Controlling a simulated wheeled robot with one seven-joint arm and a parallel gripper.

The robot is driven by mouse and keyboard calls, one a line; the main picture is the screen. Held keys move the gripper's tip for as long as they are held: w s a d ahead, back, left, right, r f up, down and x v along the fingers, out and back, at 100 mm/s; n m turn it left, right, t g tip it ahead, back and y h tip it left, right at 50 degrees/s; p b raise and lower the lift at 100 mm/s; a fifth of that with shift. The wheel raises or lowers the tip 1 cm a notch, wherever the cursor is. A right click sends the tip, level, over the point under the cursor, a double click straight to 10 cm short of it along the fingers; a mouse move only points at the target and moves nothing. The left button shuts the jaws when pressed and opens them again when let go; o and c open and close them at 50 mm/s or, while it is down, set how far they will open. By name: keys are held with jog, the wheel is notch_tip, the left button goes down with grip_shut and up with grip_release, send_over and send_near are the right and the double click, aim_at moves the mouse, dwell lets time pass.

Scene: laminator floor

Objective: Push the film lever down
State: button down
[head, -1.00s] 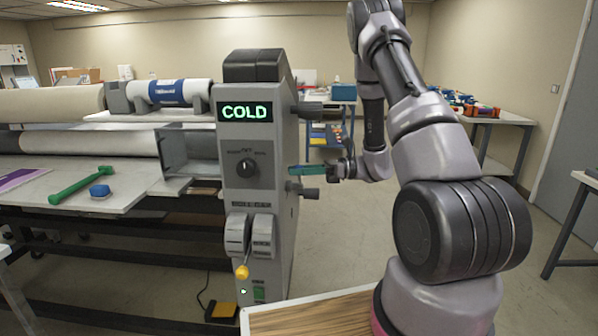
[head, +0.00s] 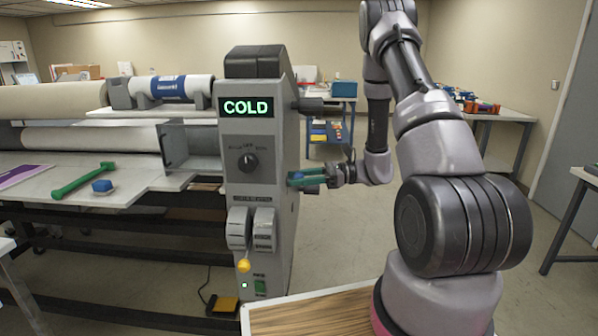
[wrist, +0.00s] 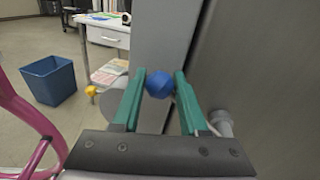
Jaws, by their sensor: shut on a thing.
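The grey laminator end cabinet (head: 262,205) stands at the centre of the head view, with a lit COLD display. My gripper (head: 300,178), with teal fingers, is at the cabinet's right side, below the upper dark side handle (head: 312,105). In the wrist view my gripper (wrist: 160,85) has its fingertips on both sides of a round blue knob (wrist: 160,84) and is shut on it. The shaft behind the knob is hidden, so I cannot tell the lever's angle. A separate yellow-knobbed lever (head: 244,265) is low on the front panel; its knob also shows in the wrist view (wrist: 91,90).
A wooden-topped surface (head: 310,315) lies in front. A blue bin (wrist: 50,80) stands on the floor in the wrist view. Open floor lies behind my arm.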

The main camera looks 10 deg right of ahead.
jog(key=f+n, duration=0.1)
jog(key=s+f+n, duration=0.1)
jog(key=f+n, duration=0.1)
jog(key=f, duration=0.1)
jog(key=shift+s+a+h, duration=0.15)
jog(key=shift+s+h, duration=0.1)
jog(key=shift+h, duration=0.15)
notch_tip(320, 180, down, 3)
jog(key=n, duration=0.2)
jog(key=shift+s+a+r+n+t, duration=0.1)
jog(key=shift+n+t, duration=0.2)
jog(key=shift+t, duration=0.1)
jog(key=shift+f+n+h, duration=0.3)
jog(key=shift+f+n, duration=0.3)
jog(key=shift+f, duration=0.1)
jog(key=shift+c, duration=2.3)
grip_release()
jog(key=shift+f, duration=0.1)
jog(key=v, duration=1.1)
